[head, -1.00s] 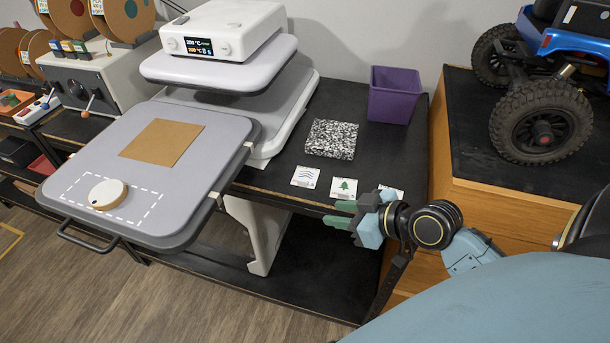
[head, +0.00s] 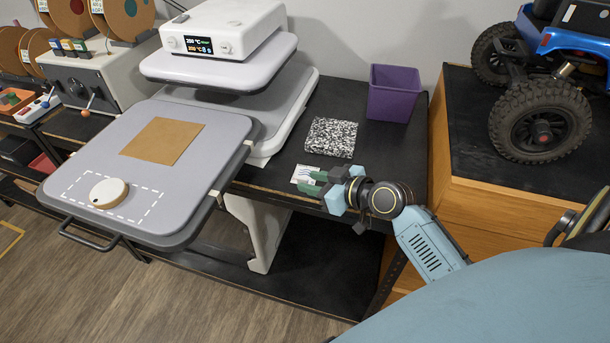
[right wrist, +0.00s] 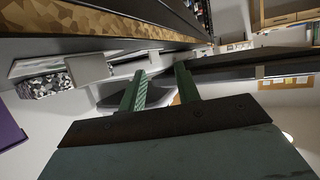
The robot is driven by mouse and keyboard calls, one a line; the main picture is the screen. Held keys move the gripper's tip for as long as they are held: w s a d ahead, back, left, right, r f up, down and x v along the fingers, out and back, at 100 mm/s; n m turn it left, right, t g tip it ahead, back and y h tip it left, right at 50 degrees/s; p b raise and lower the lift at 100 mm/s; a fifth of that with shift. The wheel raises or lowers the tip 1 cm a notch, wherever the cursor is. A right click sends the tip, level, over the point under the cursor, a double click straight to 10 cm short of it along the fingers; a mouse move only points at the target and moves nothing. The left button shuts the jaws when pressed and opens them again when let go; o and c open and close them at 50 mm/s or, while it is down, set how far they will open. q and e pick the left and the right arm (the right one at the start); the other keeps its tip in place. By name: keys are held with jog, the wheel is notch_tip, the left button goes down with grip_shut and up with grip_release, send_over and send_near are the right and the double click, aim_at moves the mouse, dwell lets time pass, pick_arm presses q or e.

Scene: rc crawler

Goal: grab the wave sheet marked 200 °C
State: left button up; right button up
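The wave sheet (head: 300,174), a small white card with blue wavy lines, lies near the front edge of the black bench, right of the heat press. My right gripper (head: 311,181) is over or beside its right part and hides some of it. The head view does not show whether they touch. In the right wrist view the green fingers of the right gripper (right wrist: 160,82) stand apart with nothing seen between them. Any 200 °C mark on the card is too small to read. The other two cards are hidden behind my right gripper. My left gripper is not in view.
The heat press (head: 222,32) reads 200 °C; its pulled-out grey platen (head: 85,165) holds a brown sheet (head: 161,140) and a round white knob (head: 109,193). A speckled pad (head: 331,137) and purple bin (head: 394,93) stand behind the cards. A wooden cabinet (head: 480,200) bounds the right.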

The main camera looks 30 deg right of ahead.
aim_at(299, 179)
jog(key=x, duration=0.4)
jog(key=shift+d+f, duration=0.1)
jog(key=shift+d, duration=0.05)
grip_shut()
